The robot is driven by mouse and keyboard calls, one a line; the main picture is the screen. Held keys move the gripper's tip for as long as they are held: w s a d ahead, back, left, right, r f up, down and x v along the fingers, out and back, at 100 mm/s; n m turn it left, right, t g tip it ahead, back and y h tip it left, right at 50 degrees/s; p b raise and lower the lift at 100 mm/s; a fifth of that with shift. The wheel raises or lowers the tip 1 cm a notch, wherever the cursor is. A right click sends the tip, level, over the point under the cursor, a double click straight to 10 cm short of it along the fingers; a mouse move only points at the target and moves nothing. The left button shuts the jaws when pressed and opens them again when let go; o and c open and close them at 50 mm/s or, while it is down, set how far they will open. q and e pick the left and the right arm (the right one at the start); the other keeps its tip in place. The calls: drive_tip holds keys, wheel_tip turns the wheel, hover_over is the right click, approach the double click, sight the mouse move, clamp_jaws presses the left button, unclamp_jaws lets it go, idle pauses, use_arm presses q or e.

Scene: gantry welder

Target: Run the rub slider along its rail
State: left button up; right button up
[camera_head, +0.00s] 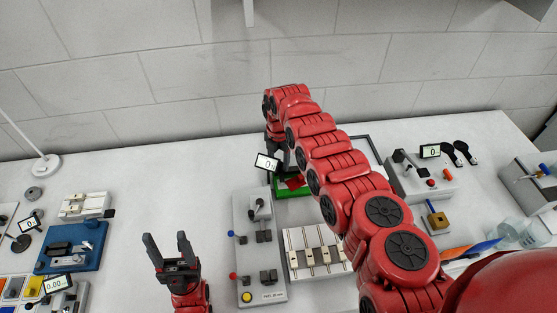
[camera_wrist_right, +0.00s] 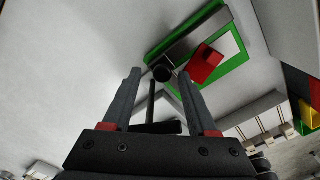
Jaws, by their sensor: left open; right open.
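A green-framed board (camera_wrist_right: 236,59) with a red block (camera_wrist_right: 205,66) and a grey bar shows ahead in the right wrist view. A black round knob (camera_wrist_right: 162,73) stands at the bar's near end. I cannot tell for sure which part is the rub slider. My right gripper (camera_wrist_right: 160,78) is open, with the knob seen between its fingertips; contact cannot be told. In the head view the green board (camera_head: 291,190) is partly hidden by my right arm. My left gripper (camera_head: 167,240) is open and empty above the table, at the lower left, well away from the board.
A grey panel (camera_head: 243,292) with levers and a rack with several cream sliders (camera_head: 291,238) stand before the green board. A small display (camera_head: 266,162) sits beside it. A blue-based device (camera_head: 93,235) is at left, a grey control box (camera_head: 407,185) at right. The back wall is close behind.

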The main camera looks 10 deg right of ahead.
wheel_tip(320, 180, up, 17)
drive_tip(key=p, duration=1)
drive_tip(key=shift+r, duration=0.2)
